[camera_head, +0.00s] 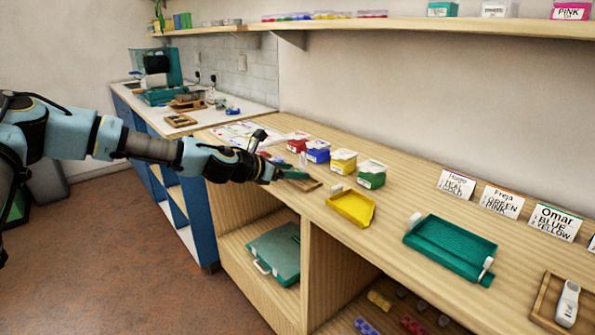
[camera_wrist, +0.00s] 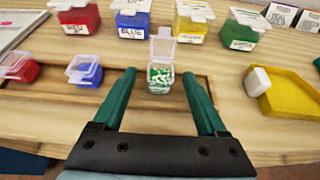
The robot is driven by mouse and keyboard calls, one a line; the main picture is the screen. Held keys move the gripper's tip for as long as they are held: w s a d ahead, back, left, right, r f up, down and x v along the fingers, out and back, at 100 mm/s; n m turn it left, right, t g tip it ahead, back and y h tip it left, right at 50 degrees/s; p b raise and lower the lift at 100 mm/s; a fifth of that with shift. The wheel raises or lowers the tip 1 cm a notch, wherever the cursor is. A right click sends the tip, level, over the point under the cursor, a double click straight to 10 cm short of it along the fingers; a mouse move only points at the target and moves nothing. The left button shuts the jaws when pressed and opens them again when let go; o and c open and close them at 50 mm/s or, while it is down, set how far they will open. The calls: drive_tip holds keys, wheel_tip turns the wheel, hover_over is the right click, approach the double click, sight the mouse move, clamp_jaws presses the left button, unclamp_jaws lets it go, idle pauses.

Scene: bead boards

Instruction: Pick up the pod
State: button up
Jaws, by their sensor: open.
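A small clear pod (camera_wrist: 160,80) with green and white beads inside stands upright in the wrist view, its clear lid raised at the back. My gripper (camera_wrist: 159,72) is open, with one teal finger on each side of the pod. Gaps show between the pod and both fingers, and nothing is held. In the head view my gripper (camera_head: 289,174) is low over the near part of the bench by a wooden tray (camera_head: 311,186). I cannot make out the pod there, behind the gripper.
A blue pod (camera_wrist: 84,72) and a red pod (camera_wrist: 18,66) stand left of my gripper. Red, blue, yellow and green boxes (camera_head: 371,174) line the bench behind. A yellow tray (camera_head: 352,208) lies to the right, with a teal tray (camera_head: 450,246) beyond it.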

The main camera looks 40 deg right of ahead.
drive_tip(key=shift+c, duration=0.2)
clamp_jaws()
idle(0.5)
